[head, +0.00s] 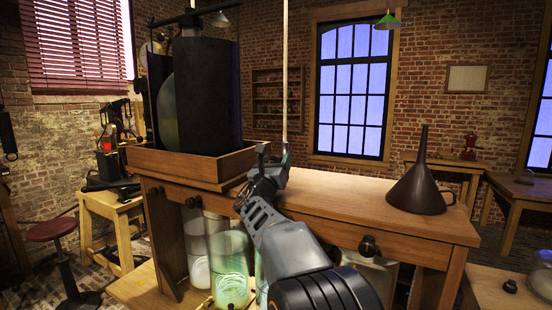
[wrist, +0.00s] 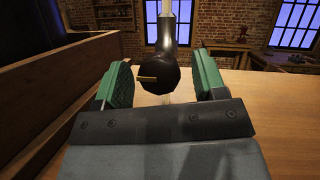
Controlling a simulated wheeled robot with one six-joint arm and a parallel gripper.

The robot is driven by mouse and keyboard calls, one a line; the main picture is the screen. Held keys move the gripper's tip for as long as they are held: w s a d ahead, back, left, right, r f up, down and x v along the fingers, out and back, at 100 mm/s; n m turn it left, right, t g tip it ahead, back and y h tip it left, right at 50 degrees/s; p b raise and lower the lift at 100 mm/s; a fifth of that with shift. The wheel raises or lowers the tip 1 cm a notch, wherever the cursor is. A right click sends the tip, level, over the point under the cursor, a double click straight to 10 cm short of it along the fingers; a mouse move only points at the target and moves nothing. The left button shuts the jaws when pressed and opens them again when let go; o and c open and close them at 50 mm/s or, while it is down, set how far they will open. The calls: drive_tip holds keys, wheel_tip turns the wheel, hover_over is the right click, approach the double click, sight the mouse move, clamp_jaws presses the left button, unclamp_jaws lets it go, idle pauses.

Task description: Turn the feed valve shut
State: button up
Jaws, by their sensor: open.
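The feed valve appears in the wrist view as a dark round knob (wrist: 158,72) with a short brass-coloured pin, below a dark fitting on a pale vertical pipe. The pipe (head: 285,75) comes down to the bench in the head view, where my gripper and arm largely hide the valve. My gripper (wrist: 162,78) is open, its green-padded fingers to the left and right of the knob. It holds nothing, and a gap shows on each side. I cannot tell how far the knob lies between the pads. In the head view my gripper (head: 272,158) is just above the bench top, beside the pipe.
A wooden tray (head: 185,168) with tall dark panels stands left of my gripper. A dark funnel (head: 420,190) stands on the bench (head: 350,205) at the right. Glass jars (head: 229,265) stand beneath. The bench top between gripper and funnel is clear.

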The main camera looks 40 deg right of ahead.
drive_tip(key=shift+w+d+r+p, duration=0.25)
drive_tip(key=shift+w+d+p, duration=0.05)
drive_tip(key=shift+d, duration=0.05)
drive_tip(key=shift+c, duration=0.2)
